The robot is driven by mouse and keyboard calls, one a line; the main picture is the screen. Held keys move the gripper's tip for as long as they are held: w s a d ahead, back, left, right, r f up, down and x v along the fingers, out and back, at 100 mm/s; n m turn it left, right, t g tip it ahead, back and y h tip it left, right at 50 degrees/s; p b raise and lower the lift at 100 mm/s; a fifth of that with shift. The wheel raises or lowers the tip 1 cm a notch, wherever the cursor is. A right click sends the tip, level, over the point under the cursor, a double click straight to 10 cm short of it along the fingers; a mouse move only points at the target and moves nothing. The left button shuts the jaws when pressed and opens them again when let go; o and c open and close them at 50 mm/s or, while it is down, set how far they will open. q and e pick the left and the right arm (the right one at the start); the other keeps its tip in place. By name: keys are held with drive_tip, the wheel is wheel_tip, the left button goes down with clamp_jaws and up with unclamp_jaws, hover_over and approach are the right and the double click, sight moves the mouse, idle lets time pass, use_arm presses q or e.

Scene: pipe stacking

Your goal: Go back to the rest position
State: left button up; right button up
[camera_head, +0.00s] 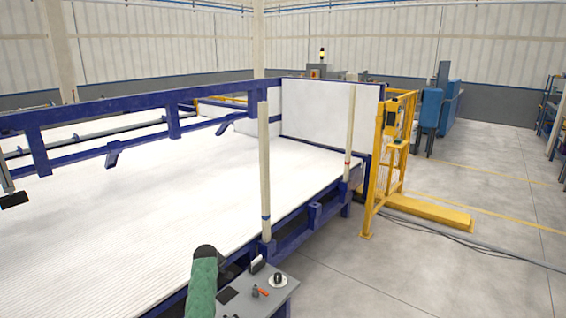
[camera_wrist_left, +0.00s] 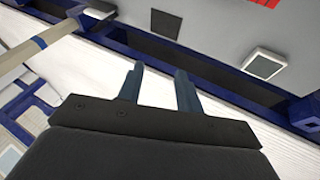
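My left gripper (camera_wrist_left: 160,68) shows in the left wrist view with its two dark fingers apart and nothing between them. It is above the white ribbed bed and the blue frame. A green part with a dark rounded end stands at the bottom of the head view, beside the control panel; I cannot tell if it is part of my arm. My right gripper is in neither view. The ribbed white layer (camera_head: 150,215) looks like pipes lying side by side inside the blue frame (camera_head: 88,103).
A grey control panel (camera_head: 262,295) with knobs stands close in front. White upright posts (camera_head: 265,170) rise along the frame's near edge; a pale post (camera_wrist_left: 40,52) shows in the wrist view. A yellow fence (camera_head: 377,165) stands to the right.

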use_arm(q)
drive_tip(key=s+d+f+m, duration=0.35)
drive_tip(key=s+f, duration=0.45)
drive_tip(key=s, duration=0.3)
drive_tip(key=s+d+f+m, duration=0.2)
drive_tip(key=s+f+m, duration=0.2)
drive_tip(key=s+f, duration=0.55)
drive_tip(key=s+d+f+m, duration=0.2)
drive_tip(key=s+f+m, duration=0.2)
drive_tip(key=s+f, duration=0.55)
drive_tip(key=s+f+g, duration=0.1)
drive_tip(key=s+f, duration=0.4)
drive_tip(key=s, duration=0.8)
drive_tip(key=s+f+g, duration=0.1)
drive_tip(key=s+f, duration=0.3)
drive_tip(key=s, duration=1)
drive_tip(key=s+f+g, duration=0.2)
drive_tip(key=s+f, duration=0.3)
drive_tip(key=s, duration=0.8)
drive_tip(key=shift+s+d+f+m+h, duration=0.2)
drive_tip(key=shift+s+f+m+h, duration=0.1)
drive_tip(key=shift+s+m+h, duration=0.1)
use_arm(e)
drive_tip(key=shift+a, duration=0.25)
